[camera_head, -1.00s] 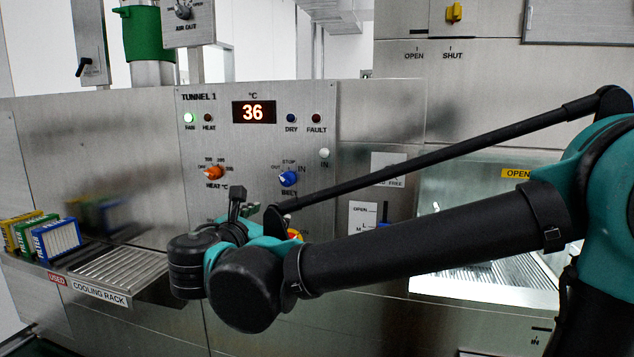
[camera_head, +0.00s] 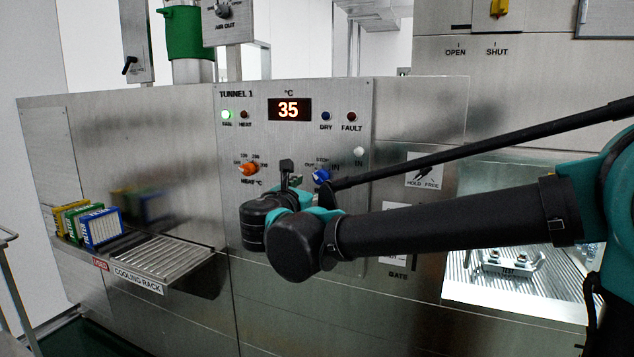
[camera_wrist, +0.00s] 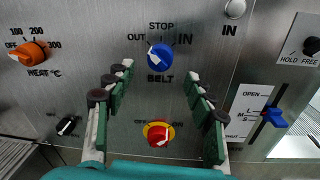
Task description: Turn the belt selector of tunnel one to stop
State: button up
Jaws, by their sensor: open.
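The blue belt selector (camera_wrist: 159,57) is on the tunnel 1 panel under the labels OUT, STOP and IN. Its white pointer mark leans to the upper left, toward OUT. In the head view, the belt selector (camera_head: 321,176) shows just above my arm, its lower part and label hidden. My gripper (camera_wrist: 160,72) faces the panel with its two fingers spread, one on each side below the selector. Nothing is between the fingers, and I cannot tell how far they are from the panel. In the head view my fingers are mostly hidden by my wrist.
An orange heat knob (camera_wrist: 28,53) is left of the selector; a red knob on a yellow plate (camera_wrist: 158,133) is below it. A blue gate lever (camera_wrist: 274,117) is on the right. The cooling rack (camera_head: 160,258) juts out at left, beside several coloured filter boxes (camera_head: 88,224).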

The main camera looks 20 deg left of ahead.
aim_at(319, 181)
jog(key=shift+w, duration=2.55)
jog(key=shift+c, duration=0.6)
jog(key=c, duration=1)
jog(key=shift+m, duration=0.3)
jog(key=m, duration=0.4)
jog(key=shift+f, duration=0.15)
jog(key=shift+m+t, duration=0.3)
jog(key=shift+m, duration=1.9)
jog(key=shift+f+h, duration=0.1)
jog(key=shift+h, duration=0.2)
jog(key=shift+s, duration=0.1)
